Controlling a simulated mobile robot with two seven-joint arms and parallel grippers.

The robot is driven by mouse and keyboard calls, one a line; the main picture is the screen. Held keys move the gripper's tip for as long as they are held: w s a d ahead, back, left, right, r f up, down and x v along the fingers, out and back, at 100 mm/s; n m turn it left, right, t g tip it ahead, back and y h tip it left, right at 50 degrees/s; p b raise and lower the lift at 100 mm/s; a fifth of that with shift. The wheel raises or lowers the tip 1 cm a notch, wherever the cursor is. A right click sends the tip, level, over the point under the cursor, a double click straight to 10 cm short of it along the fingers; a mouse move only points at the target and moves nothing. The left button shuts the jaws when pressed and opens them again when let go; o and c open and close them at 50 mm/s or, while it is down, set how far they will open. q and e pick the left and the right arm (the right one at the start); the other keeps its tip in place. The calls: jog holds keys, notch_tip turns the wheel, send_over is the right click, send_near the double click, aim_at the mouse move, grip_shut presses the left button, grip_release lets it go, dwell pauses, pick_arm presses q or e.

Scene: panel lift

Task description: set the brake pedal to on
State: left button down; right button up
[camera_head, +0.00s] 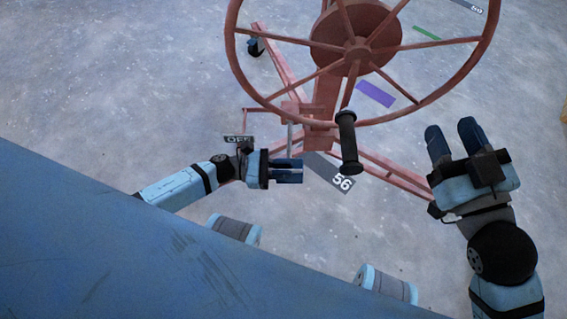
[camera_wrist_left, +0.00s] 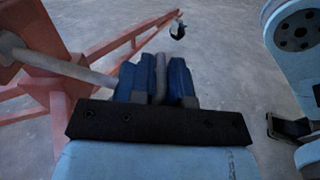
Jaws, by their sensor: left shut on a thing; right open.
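The panel lift is a red frame with a large spoked wheel (camera_head: 357,42) and a black handle (camera_head: 348,145). My left gripper (camera_head: 300,171) is low beside the frame, below the wheel. In the left wrist view its blue fingers (camera_wrist_left: 158,80) are shut on a slim grey bar (camera_wrist_left: 160,70), which looks to be the brake pedal. Most of the bar is hidden between the fingers. An "OFF" label (camera_head: 237,140) shows just behind the left wrist. My right gripper (camera_head: 453,138) is open and empty, to the right of the wheel.
Red legs (camera_head: 385,170) of the lift spread over the grey floor, one with a caster (camera_head: 256,47). A grey plate marked "56" (camera_head: 335,178) and a purple mark (camera_head: 375,94) show near the frame. Another grey rod (camera_wrist_left: 55,65) runs left of the left fingers.

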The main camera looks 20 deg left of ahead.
pick_arm(q)
jog(key=shift+s+f, duration=0.55)
jog(key=shift+f, duration=0.1)
jog(key=c, duration=1.2)
grip_release()
jog(key=shift+w+r, duration=0.1)
jog(key=shift+r, duration=0.05)
jog(key=shift+a, duration=0.15)
jog(key=p+v, duration=0.3)
jog(key=v, duration=1)
jog(key=shift+a+r+p, duration=0.25)
jog(key=shift+r+p, duration=0.1)
jog(key=shift+p, duration=0.05)
pick_arm(e)
jog(key=shift+s+a+f+m+g+h, duration=0.1)
jog(key=shift+s+a+m+g+h, duration=0.15)
jog(key=shift+s+m, duration=0.3)
jog(key=shift+s+a+f+m+g+h, duration=0.15)
jog(key=shift+s+m+g, duration=0.2)
jog(key=shift+m, duration=0.3)
jog(key=shift+w+d+r, duration=0.1)
jog(key=shift+w+r, duration=0.1)
jog(key=shift+r, duration=0.1)
